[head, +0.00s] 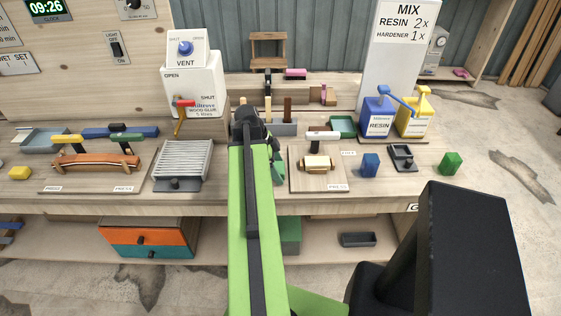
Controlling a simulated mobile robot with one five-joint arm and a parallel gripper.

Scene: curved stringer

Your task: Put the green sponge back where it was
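A green block (450,163), which looks like the green sponge, stands on the right end of the bench near its front edge. My arm reaches from the bottom middle over the bench. The dark end of my gripper (250,124) is at mid-bench, well left of the green block and apart from it. Its fingers are mostly hidden behind the arm, so I cannot tell whether it is open or holds something. A darker green piece (278,173) shows just right of my arm, partly hidden; I cannot tell what it is.
A blue block (370,164) and a small dark tray (403,157) stand left of the green block. Resin (378,122) and yellow (414,117) containers stand behind. A clamped roller (316,164) is right of my arm; a slatted rack (182,163) is left. A yellow block (20,173) lies far left.

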